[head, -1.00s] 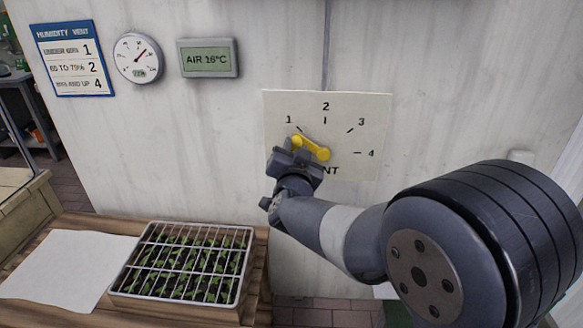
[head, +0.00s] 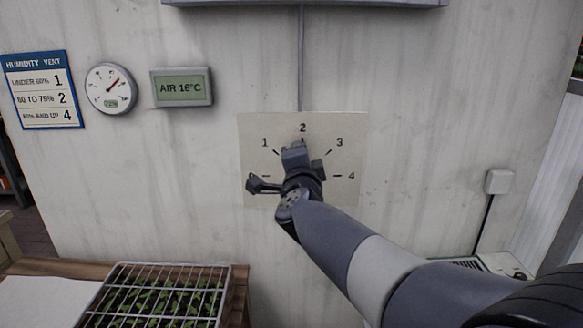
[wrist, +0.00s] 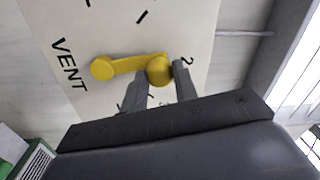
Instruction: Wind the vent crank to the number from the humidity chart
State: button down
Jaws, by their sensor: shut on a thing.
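The yellow vent crank (wrist: 128,64) is on a pale dial plate (head: 252,125) marked 1 to 4. My gripper (wrist: 161,80) is shut on the crank's knob in the wrist view, and the arm points toward the 2. In the head view my gripper (head: 295,152) covers the crank, just below the 2. The humidity chart (head: 43,90) at upper left reads under 60% 1, 60 to 79% 2, 80% and up 4. The round gauge (head: 111,88) beside it has its needle to the upper right; its small digits are too blurred to read surely.
A display (head: 181,87) reads AIR 16°C. A seedling tray (head: 229,268) with a wire grid and a white sheet (head: 40,300) lie on the wooden bench at lower left. A wall socket box (head: 499,181) is at right.

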jog(key=shift+d+m+b, duration=0.3)
jog(key=shift+d+m, duration=0.15)
jog(key=shift+m, duration=0.15)
jog(key=c, duration=1.1)
grip_release()
jog(key=shift+s, duration=0.1)
jog(key=s+p, duration=0.1)
jog(key=s, duration=0.9)
jog(key=shift+s+a+f, duration=0.15)
jog(key=shift+s+f, duration=0.05)
jog(key=shift+s, duration=0.1)
jog(key=shift+w, duration=0.15)
